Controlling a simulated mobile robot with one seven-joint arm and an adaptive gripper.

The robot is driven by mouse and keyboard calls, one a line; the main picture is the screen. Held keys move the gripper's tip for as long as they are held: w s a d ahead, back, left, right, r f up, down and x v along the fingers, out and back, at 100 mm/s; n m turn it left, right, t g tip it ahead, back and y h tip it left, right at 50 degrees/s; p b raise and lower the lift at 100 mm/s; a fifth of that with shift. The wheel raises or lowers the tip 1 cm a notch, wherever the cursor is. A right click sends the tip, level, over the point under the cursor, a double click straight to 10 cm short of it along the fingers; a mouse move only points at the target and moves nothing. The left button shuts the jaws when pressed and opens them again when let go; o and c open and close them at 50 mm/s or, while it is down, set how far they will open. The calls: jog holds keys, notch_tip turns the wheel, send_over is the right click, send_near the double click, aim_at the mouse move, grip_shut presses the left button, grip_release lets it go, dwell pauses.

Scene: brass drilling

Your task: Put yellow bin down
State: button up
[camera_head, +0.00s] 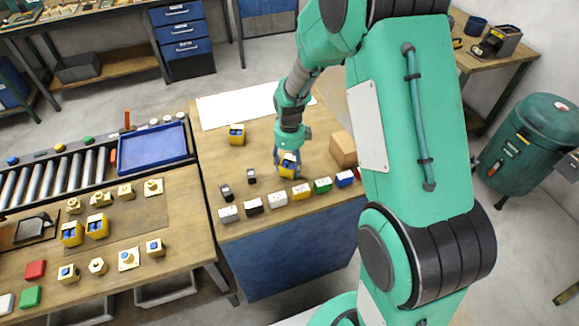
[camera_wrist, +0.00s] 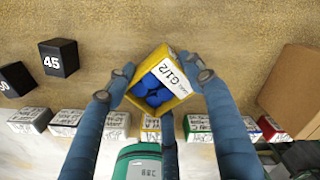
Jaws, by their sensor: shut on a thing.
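The yellow bin (camera_wrist: 186,88), labelled G1/2 and holding several blue pieces, sits between the fingers of my gripper (camera_wrist: 158,76) in the wrist view. My gripper is shut on it, with a finger on either side. In the head view, my gripper (camera_head: 288,156) points down over the wooden table and holds the yellow bin (camera_head: 288,170). The bin is close to the tabletop; I cannot tell whether it touches it. Its underside is hidden.
A row of small coloured labelled boxes (camera_head: 301,191) lines the table's front edge. Two black blocks (camera_head: 226,192) stand left of the bin, and a cardboard box (camera_head: 343,149) right. Another yellow bin (camera_head: 237,135) stands farther back. Wooden tabletop (camera_head: 222,160) is free between them.

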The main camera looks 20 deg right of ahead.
jog(key=shift+f, duration=0.45)
jog(key=shift+f, duration=0.1)
jog(key=o, duration=1.2)
notch_tip(320, 180, up, 12)
jog(key=p, duration=0.2)
